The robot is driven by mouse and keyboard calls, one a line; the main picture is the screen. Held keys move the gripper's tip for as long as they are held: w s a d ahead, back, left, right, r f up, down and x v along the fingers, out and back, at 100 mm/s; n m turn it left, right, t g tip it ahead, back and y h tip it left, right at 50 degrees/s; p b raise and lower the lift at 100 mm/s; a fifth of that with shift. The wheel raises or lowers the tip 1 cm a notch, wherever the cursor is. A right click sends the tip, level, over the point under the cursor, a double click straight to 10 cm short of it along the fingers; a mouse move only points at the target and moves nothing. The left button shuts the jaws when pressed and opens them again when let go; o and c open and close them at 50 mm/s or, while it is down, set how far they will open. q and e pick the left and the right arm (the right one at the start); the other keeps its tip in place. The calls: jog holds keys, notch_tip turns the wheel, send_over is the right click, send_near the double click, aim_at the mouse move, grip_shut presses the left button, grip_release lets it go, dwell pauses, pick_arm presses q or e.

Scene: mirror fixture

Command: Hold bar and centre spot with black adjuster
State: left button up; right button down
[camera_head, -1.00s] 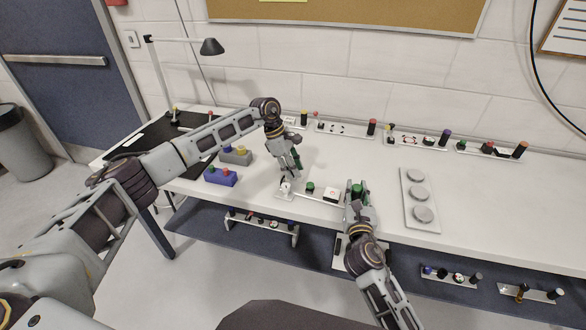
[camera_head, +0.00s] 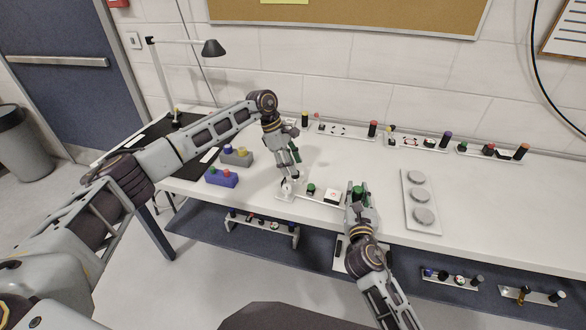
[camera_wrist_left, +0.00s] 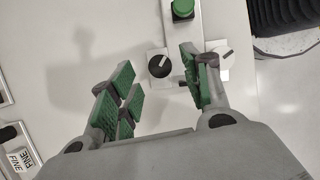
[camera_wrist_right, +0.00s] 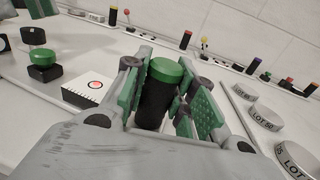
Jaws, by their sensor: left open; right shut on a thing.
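The bar (camera_head: 301,194) lies near the table's front edge, with a green-topped knob (camera_head: 311,188) and a white box with a red-ringed spot (camera_wrist_right: 95,84) along it. My right gripper (camera_head: 358,199) is shut on a black post with a green cap (camera_wrist_right: 165,72) at the bar's right end. The black adjuster (camera_wrist_left: 159,66), a round knob with a white pointer line on a white square, is at the other end. My left gripper (camera_wrist_left: 155,82) is open, its fingers on either side of the adjuster in the view, apart from it. A pale dial (camera_wrist_left: 222,58) is partly hidden by one finger.
A grey plate with several round discs (camera_head: 407,219) lies right of my right gripper. Blue (camera_head: 221,179) and grey (camera_head: 236,157) button boxes stand left of my left gripper. Several similar bars line the back of the table. The white tabletop between is clear.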

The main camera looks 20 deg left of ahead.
pick_arm(q)
jog(key=v, duration=0.9)
